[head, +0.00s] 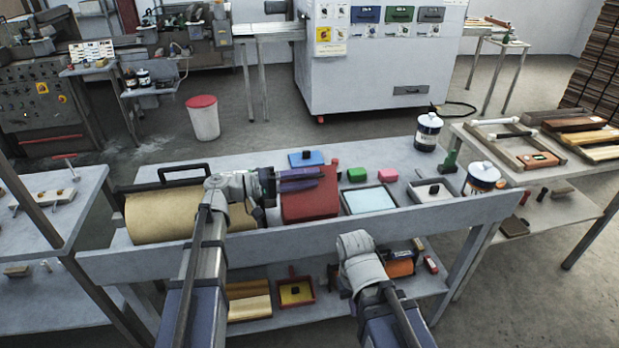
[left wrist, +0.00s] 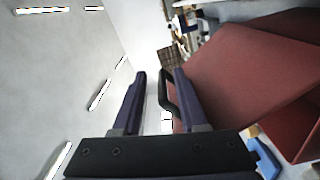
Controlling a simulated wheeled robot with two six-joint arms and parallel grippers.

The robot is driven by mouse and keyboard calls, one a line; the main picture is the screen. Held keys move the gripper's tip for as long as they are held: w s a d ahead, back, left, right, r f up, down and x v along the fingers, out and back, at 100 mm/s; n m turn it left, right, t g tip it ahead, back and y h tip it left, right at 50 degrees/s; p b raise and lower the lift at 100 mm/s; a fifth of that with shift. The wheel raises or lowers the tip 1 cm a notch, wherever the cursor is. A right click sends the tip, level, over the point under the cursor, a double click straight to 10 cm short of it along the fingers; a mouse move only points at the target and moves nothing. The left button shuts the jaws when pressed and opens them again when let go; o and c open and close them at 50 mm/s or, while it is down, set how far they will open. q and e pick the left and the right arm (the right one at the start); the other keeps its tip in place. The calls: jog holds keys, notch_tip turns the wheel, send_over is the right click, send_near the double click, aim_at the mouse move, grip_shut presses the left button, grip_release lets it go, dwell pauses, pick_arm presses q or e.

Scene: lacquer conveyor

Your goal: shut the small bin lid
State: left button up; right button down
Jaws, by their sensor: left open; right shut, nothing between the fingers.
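A black handle (left wrist: 167,92) on the lid side shows between the fingers, close to the right finger. My left gripper (head: 300,180) is open at the bin's upper part; it also shows in the left wrist view (left wrist: 158,92). I cannot tell if it touches the lid. My right gripper (head: 357,248) is lower, at the bench's front, shut and empty, its fingers mostly hidden.
A tan roll (head: 160,217) lies left of my left gripper. A blue piece (head: 305,158) lies behind. The bench's front board (head: 440,216) stands before these.

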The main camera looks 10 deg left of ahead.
pick_arm(q)
jog(key=v, duration=0.7)
jog(key=shift+a, duration=0.15)
